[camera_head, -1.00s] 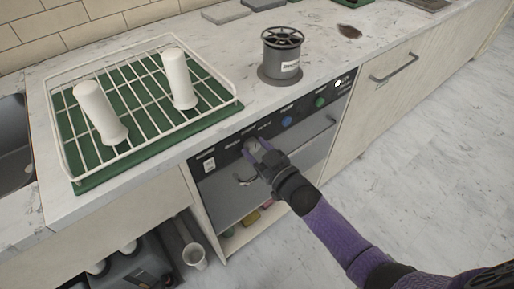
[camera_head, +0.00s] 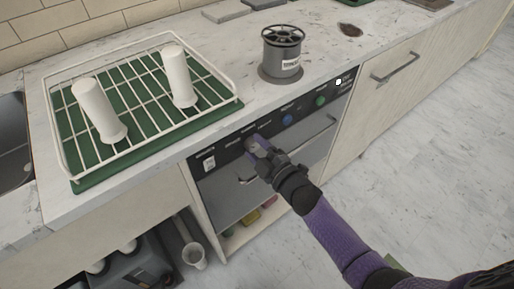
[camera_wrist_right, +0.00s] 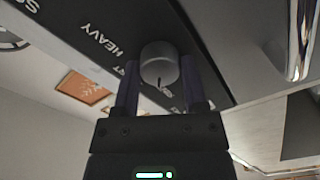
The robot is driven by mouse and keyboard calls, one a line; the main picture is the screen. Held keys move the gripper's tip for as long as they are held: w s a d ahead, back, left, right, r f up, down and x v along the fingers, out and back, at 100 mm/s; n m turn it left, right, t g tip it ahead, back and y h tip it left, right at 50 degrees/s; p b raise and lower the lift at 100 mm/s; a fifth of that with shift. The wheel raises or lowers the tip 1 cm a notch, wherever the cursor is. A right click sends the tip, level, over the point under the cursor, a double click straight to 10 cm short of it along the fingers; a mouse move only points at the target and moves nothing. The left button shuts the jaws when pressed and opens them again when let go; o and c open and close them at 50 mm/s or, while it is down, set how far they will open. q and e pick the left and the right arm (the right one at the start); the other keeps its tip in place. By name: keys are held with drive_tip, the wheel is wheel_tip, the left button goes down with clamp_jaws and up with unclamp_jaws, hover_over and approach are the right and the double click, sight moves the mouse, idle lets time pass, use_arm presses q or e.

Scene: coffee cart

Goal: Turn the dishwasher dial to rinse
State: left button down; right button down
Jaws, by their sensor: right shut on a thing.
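The dishwasher (camera_head: 222,193) is built in under the counter, with a black control panel (camera_head: 232,146) along its top. My right gripper (camera_head: 254,146) is at this panel, left of a blue button. In the right wrist view, the round grey dial (camera_wrist_right: 159,64) sits between the two fingers of my right gripper (camera_wrist_right: 158,82), which are shut on it. A dark pointer mark shows on the dial's face. The word HEAVY is legible on the panel; the lettering near the dial is partly hidden by the fingers. My left gripper is not in view.
A blue button (camera_head: 288,120) and a green button (camera_head: 320,101) are right of the dial. The dishwasher handle (camera_head: 318,134) runs below the panel. A white rack (camera_head: 235,86) with two white cylinders and a grey spool-like holder (camera_head: 282,58) stand on the counter above.

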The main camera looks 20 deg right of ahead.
drive_tip(key=shift+n, duration=0.9)
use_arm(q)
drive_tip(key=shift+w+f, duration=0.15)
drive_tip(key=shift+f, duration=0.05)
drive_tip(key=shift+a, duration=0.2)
use_arm(e)
drive_tip(key=shift+n, duration=0.3)
drive_tip(key=shift+c, duration=0.7)
unclamp_jaws()
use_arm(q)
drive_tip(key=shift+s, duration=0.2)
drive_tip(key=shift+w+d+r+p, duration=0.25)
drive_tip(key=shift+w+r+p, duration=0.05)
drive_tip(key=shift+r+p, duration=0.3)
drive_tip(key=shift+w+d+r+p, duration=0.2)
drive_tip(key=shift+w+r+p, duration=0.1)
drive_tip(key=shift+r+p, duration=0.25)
use_arm(e)
drive_tip(key=v, duration=1)
